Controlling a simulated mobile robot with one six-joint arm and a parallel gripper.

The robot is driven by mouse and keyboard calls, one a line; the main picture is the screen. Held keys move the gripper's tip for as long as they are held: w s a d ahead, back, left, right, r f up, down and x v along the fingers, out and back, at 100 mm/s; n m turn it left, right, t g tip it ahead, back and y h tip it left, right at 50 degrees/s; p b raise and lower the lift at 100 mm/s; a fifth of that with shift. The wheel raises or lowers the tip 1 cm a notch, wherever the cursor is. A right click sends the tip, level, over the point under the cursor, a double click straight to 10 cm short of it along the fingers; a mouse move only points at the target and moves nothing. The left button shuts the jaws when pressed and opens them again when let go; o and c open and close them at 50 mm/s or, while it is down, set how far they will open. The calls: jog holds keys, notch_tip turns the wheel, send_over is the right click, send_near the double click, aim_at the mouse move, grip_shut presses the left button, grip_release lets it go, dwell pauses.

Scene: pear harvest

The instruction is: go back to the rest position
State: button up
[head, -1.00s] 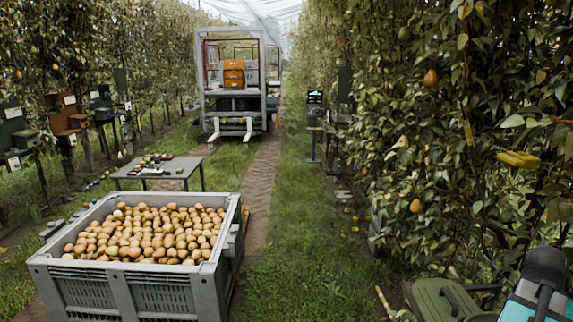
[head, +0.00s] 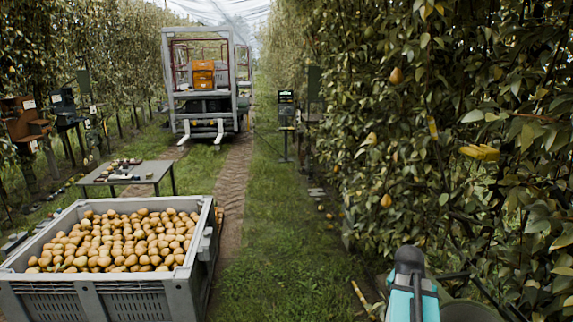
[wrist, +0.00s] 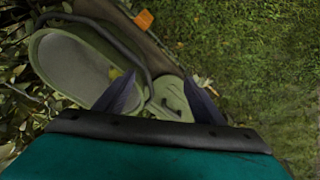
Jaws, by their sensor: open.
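My gripper (wrist: 160,96) is open in the wrist view, with two dark fingers spread apart and no fruit between them. It points down over a pale green open container (wrist: 45,57), whose inside looks mostly bare. A small yellow piece shows at the container's right side. A green lid-like part (wrist: 172,98) shows between and beyond the fingers; I cannot tell whether anything touches it. In the head view, my teal and black arm end (head: 411,290) stands at the bottom right; its fingers are not visible there.
A grey bin (head: 190,285) full of pears stands at the lower left. A small table (head: 150,180) is behind it. A grey-framed vehicle (head: 167,95) with orange crates is on the track. Pear foliage (head: 450,130) walls the right side. The grass strip (head: 275,230) between is mostly clear.

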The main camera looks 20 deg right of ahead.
jog(key=w+a+f+n+y, duration=0.1)
jog(key=w+a+f+n, duration=0.3)
jog(key=a, duration=0.7)
jog(key=w+a+f+n+y, duration=0.1)
jog(key=w+a+f+n, duration=0.2)
jog(key=a+f, duration=0.5)
jog(key=w+a+f+n+y, duration=0.1)
jog(key=w+a+f+n, duration=0.2)
jog(key=a, duration=1)
jog(key=s+a+f+n, duration=0.1)
jog(key=a+f+n, duration=0.15)
jog(key=a, duration=0.35)
jog(key=s+a+f+n, duration=0.1)
jog(key=a+f, duration=0.2)
jog(key=a, duration=0.3)
jog(key=s+f+g+b, duration=0.2)
jog(key=s+f+b, duration=0.5)
jog(key=f, duration=0.6)
jog(key=s+f+g+b, duration=0.2)
jog(key=s+f+b, duration=0.5)
jog(key=s+f, duration=0.3)
jog(key=s+f+g+b, duration=0.2)
jog(key=s+f+b, duration=0.6)
jog(key=f, duration=0.8)
jog(key=shift+s+d+f+y, duration=0.2)
jog(key=shift+f+y, duration=0.15)
jog(key=shift+y, duration=0.05)
